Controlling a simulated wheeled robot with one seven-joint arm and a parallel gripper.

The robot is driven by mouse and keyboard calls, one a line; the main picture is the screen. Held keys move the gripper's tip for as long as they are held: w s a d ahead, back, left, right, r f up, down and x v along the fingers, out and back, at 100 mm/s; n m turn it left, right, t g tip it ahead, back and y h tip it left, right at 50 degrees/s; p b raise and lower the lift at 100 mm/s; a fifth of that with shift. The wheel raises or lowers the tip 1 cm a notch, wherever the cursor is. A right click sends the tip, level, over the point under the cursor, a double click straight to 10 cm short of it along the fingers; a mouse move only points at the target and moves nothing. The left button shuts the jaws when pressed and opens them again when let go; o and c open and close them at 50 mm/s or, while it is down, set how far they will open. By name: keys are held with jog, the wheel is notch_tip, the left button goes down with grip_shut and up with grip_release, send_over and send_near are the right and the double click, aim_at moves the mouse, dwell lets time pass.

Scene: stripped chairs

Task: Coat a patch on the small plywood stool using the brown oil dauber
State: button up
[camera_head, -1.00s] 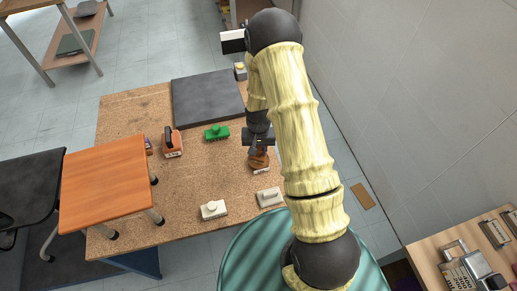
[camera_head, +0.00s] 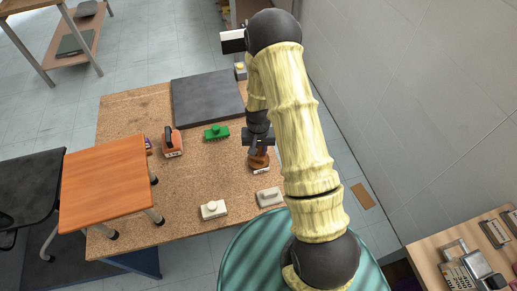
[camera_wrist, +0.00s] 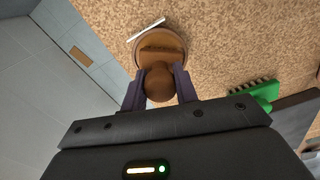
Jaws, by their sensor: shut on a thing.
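The brown oil dauber (camera_head: 259,161) is near the right side of the cork-coloured worktop. It has a round knob and a pale lower edge, and it also shows in the wrist view (camera_wrist: 158,48). My gripper (camera_head: 258,149) is shut on its knob, with one finger on each side in the wrist view (camera_wrist: 159,88). I cannot tell whether the dauber still touches the worktop. The small plywood stool (camera_head: 105,185), with an orange-brown square seat, stands at the left, well apart from my gripper. Its seat overlaps the worktop's left edge in the picture.
On the worktop (camera_head: 185,190) are a green brush (camera_head: 216,132), an orange block with a black handle (camera_head: 171,141), two whitish blocks (camera_head: 213,209) (camera_head: 270,197) and a dark slab (camera_head: 207,98). A black chair (camera_head: 30,182) stands far left. A wall (camera_head: 420,110) rises on the right.

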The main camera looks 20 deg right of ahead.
jog(key=shift+r+p, duration=2.6)
jog(key=shift+r, duration=0.9)
jog(key=shift+f, duration=0.1)
jog(key=shift+f+n, duration=1.2)
jog(key=shift+n, duration=0.3)
jog(key=shift+w, duration=0.1)
